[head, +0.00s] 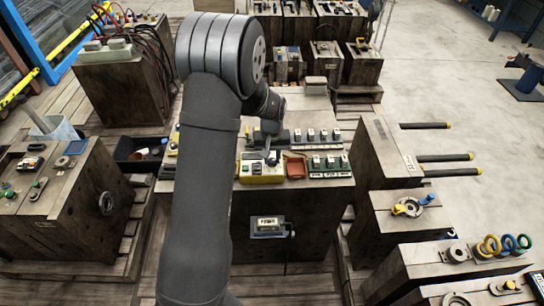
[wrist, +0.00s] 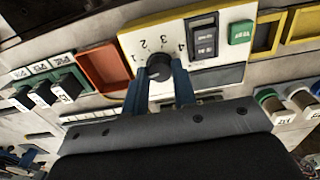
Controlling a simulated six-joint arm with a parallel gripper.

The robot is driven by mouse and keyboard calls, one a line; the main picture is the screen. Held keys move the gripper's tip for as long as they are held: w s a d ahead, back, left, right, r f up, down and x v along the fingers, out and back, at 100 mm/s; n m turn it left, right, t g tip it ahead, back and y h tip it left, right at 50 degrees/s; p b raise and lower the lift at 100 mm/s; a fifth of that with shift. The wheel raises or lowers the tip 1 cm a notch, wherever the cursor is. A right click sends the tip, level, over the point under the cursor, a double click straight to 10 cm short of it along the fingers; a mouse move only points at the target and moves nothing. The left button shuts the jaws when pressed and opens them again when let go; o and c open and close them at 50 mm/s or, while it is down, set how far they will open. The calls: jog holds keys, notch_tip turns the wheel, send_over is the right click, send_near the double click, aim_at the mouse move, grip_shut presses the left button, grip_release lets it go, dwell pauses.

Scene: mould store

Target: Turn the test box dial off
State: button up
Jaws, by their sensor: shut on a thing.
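The test box (head: 262,175) is a yellow-edged box with a pale face on the front of the middle block. In the wrist view its face (wrist: 180,30) fills the upper middle. The dial (wrist: 158,68) is a dark round knob with the figures 1 to 4 printed around its far side. I cannot make out which mark it points to. My gripper (head: 271,155) reaches down over the box. In the wrist view its two blue fingers (wrist: 160,82) are shut on the dial, one at each side. The dial itself is not clear in the head view.
Beside the dial are dark switches (wrist: 203,35) and a green button (wrist: 241,32). A red tray (head: 296,168) and green-based switches (head: 330,166) sit to the right of the box. Other wooden blocks with fittings stand around; open floor (head: 450,80) lies at the right.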

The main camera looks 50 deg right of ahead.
aim_at(272, 160)
jog(key=o, duration=1)
notch_tip(272, 160, up, 18)
jog(key=shift+f, duration=0.25)
jog(key=shift+f, duration=0.15)
notch_tip(272, 160, down, 17)
jog(key=shift+f, duration=0.1)
dwell(0.8)
